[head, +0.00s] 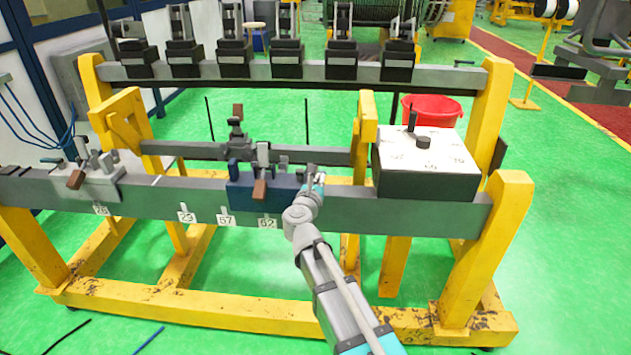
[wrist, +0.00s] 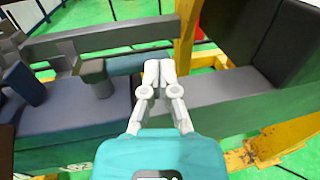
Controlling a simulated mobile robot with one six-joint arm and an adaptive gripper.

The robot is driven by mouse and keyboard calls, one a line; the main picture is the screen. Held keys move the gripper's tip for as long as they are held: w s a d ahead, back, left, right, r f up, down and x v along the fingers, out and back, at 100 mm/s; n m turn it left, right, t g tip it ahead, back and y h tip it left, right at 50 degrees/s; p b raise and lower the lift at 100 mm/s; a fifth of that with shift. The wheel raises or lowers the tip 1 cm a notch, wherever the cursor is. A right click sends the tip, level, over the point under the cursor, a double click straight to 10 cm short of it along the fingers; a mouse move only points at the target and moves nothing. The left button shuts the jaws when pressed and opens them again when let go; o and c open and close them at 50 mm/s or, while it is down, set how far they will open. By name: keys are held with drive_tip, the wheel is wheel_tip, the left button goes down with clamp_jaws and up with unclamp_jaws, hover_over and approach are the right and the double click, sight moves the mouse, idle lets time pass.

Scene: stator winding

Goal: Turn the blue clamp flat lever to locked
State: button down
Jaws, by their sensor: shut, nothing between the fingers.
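The blue clamp (head: 278,186) sits on the grey front beam, with a brown-tipped lever (head: 260,188) hanging over its front face. The wrist view shows the clamp's top (wrist: 75,118) at left, with a grey peg (wrist: 97,80) standing on it. A flat bluish bar (wrist: 138,63) reaches right from behind the peg toward my fingers; it may be the flat lever, but I cannot tell its setting. My gripper (head: 314,172) is shut and empty at the clamp's right end. Its fingertips (wrist: 160,72) meet in front of the bar's right end; contact is unclear.
The grey beam (head: 360,207) runs on right to a white-topped box with a dial (head: 421,160). A white clamp (head: 90,182) sits far left on the same beam. A yellow post (wrist: 188,35) stands behind my fingers. Several black fixtures line the rear beam (head: 190,72).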

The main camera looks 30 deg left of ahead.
drive_tip(key=shift+s+a, duration=0.15)
drive_tip(key=shift+s, duration=0.05)
drive_tip(key=s+d, duration=0.5)
drive_tip(key=s, duration=0.7)
drive_tip(key=shift+s+d, duration=0.15)
drive_tip(key=shift+s, duration=0.25)
idle(0.5)
